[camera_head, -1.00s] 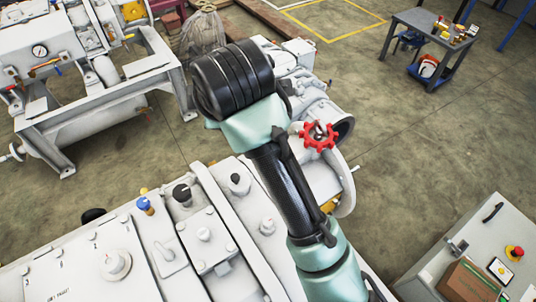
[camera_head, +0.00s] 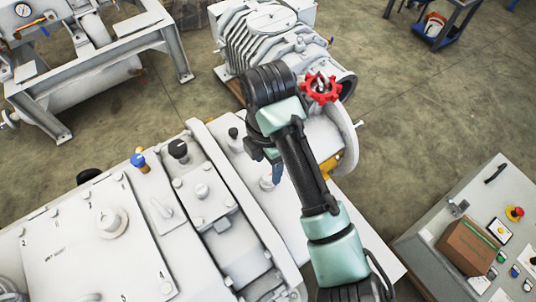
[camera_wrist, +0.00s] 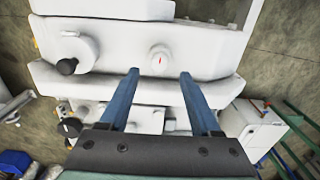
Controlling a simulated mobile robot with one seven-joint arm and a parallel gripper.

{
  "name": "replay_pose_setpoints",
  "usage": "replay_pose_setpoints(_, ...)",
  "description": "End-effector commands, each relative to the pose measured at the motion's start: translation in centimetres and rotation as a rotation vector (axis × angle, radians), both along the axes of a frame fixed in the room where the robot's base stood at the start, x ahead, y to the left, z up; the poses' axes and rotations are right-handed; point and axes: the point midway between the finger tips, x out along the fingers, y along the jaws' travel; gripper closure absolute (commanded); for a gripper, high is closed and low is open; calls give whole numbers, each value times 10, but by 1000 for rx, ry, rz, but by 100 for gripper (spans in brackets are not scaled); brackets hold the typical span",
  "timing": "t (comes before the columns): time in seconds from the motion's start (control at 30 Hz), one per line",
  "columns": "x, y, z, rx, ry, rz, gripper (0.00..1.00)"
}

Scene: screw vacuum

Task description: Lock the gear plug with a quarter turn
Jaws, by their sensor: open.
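A round white plug with a small red mark (camera_wrist: 160,60) sits on the white machine housing in the wrist view; I take it to be the gear plug. It also shows in the head view (camera_head: 266,183), beside my fingertips and partly behind them. My gripper (camera_wrist: 160,72) is open, with its two blue fingers apart and nothing between them. In the wrist view the plug appears just beyond the fingertips, roughly centred between them. I cannot tell the exact gap. In the head view the fingers (camera_head: 278,173) point down over the housing.
A black knob (camera_head: 233,133) stands on the housing near the plug. A red handwheel (camera_head: 320,88) is close to my arm on the right. A ribbed white gearbox (camera_head: 265,45) lies behind. A control desk (camera_head: 430,225) with buttons stands at the right.

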Motion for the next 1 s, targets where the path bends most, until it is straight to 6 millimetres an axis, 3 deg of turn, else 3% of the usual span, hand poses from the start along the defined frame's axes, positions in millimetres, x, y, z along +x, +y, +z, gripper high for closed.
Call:
replay_pose_setpoints(0.1,-1,-1,-21,0,4,-2,36)
replay_pose_setpoints(0.3,0,0,-43,-1,1,-2,36)
replay_pose_setpoints(0.7,0,0,-49,0,-1,-1,36)
replay_pose_setpoints(1.0,0,0,-49,0,-1,-1,90)
